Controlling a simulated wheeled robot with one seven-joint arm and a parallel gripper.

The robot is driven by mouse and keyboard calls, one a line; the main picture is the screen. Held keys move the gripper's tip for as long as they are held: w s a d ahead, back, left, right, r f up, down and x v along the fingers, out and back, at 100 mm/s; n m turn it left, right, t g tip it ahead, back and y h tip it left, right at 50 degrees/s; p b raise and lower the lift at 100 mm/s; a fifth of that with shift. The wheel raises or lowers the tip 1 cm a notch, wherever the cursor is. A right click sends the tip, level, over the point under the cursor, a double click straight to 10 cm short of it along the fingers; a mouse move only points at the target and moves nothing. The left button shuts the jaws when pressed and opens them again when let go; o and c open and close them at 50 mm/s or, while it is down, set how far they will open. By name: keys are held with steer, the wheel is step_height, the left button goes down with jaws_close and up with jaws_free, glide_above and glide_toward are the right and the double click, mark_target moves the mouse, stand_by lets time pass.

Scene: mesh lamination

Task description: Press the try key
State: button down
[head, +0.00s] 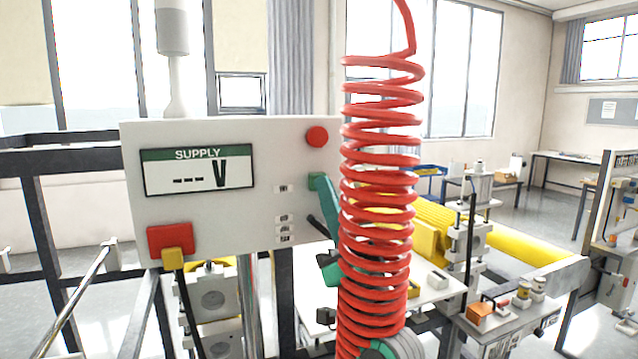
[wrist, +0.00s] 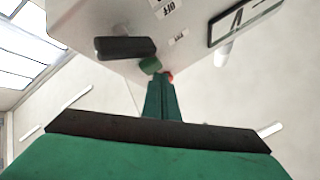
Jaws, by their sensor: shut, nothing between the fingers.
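The white supply panel (head: 220,225) has a display (head: 197,169) reading "--- V". A green key (head: 315,181), which looks like the try key, sits on its right side beside a small label (head: 284,188). It also shows in the wrist view (wrist: 150,65). My green gripper (head: 325,193) is shut and empty, close to this key and partly hidden by the red coil. In the wrist view its tip (wrist: 161,80) lies just beside the key; I cannot tell whether they touch. A black lever (head: 321,228) sits below the key, also large in the wrist view (wrist: 125,47).
A red round button (head: 317,137) is above the green key. A red block (head: 170,240) with a yellow plug is at the panel's lower left. The red coiled hose (head: 377,210) hangs right of the panel, in front of my arm. A yellow roller (head: 510,252) lies behind.

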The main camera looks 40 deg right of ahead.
steer(key=shift+w+d, duration=0.15)
steer(key=shift+w, duration=0.4)
stand_by(0.9)
steer(key=shift+s, duration=0.1)
steer(key=shift+s+a, duration=0.25)
steer(key=shift+s, duration=0.6)
steer(key=shift+s, duration=0.1)
steer(key=s, duration=0.2)
steer(key=s+a, duration=0.1)
steer(key=s, duration=0.1)
steer(key=shift+s, duration=0.35)
stand_by(0.7)
